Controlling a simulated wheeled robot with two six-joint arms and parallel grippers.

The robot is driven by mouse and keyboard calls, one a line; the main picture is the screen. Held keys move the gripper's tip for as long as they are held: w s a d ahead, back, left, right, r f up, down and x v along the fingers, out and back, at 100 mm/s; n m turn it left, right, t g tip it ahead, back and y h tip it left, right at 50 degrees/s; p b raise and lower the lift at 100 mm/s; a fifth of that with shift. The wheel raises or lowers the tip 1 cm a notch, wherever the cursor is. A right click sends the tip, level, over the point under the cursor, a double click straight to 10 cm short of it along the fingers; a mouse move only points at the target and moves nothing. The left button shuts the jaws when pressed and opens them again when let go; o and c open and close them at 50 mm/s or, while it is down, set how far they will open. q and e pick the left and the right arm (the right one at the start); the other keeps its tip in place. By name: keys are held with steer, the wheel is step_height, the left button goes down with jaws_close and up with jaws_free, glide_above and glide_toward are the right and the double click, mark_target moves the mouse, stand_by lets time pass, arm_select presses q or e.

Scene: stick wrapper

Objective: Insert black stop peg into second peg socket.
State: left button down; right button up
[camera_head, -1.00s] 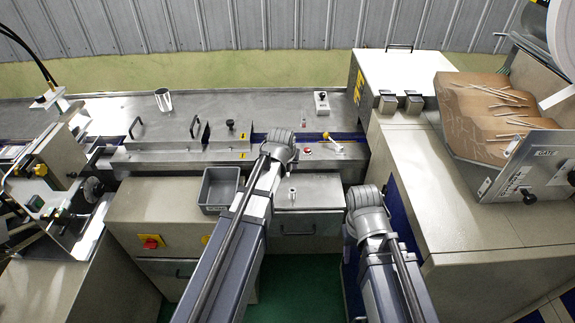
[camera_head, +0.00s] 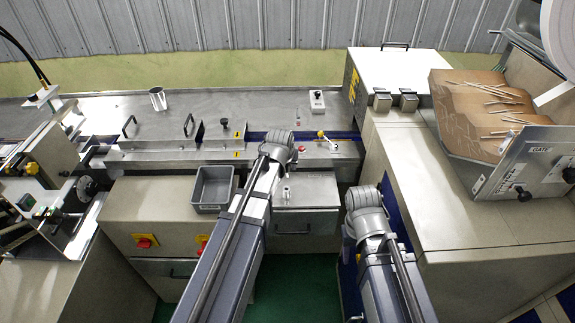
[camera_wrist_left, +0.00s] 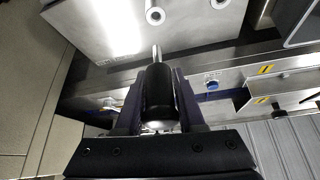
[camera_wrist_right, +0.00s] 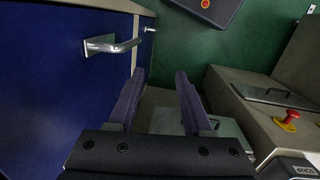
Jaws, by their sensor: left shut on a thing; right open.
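My left gripper (camera_head: 277,150) is shut on the black stop peg (camera_wrist_left: 157,92). The peg's bare metal pin (camera_wrist_left: 156,53) sticks out past the fingertips. In the left wrist view, one round metal socket (camera_wrist_left: 154,15) stands on a steel plate beyond the pin, apart from it. Another socket (camera_wrist_left: 219,3) is to its right at the top edge. I cannot tell which is the second peg socket. In the head view one small upright metal fitting (camera_head: 286,193) shows on the drawer unit's top. My right gripper (camera_wrist_right: 160,80) is open and empty, near the blue cabinet side.
A grey bin (camera_head: 197,196) stands left of the left arm. The steel bench (camera_head: 270,105) carries handles, a black knob (camera_head: 223,122) and a yellow-knobbed lever (camera_head: 322,134). A stick hopper (camera_head: 486,105) is at the right. A drawer handle (camera_wrist_right: 113,46) is near the right gripper.

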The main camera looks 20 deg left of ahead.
arm_select(q)
steer(key=shift+f+b, duration=4.1)
steer(key=shift+f, duration=0.15)
steer(key=shift+f, duration=0.1)
steer(key=shift+c, duration=2.2)
jaws_free()
steer(key=p+v, duration=0.6)
steer(key=v, duration=0.1)
steer(key=shift+s+r+p, duration=0.2)
steer(key=shift+r+p, duration=0.1)
steer(key=shift+r, duration=0.05)
steer(key=s+d+f+m+g, duration=0.1)
steer(key=s+d+g, duration=0.1)
steer(key=s+d, duration=0.2)
steer(key=s+d+m+g, duration=0.2)
steer(key=s+d, duration=0.2)
steer(key=s, duration=0.6)
steer(key=s+d+f+m+g, duration=0.1)
steer(key=s+d+g, duration=0.1)
steer(key=s+d, duration=0.3)
steer(key=s, duration=0.2)
steer(key=shift+s+f+m+y, duration=0.4)
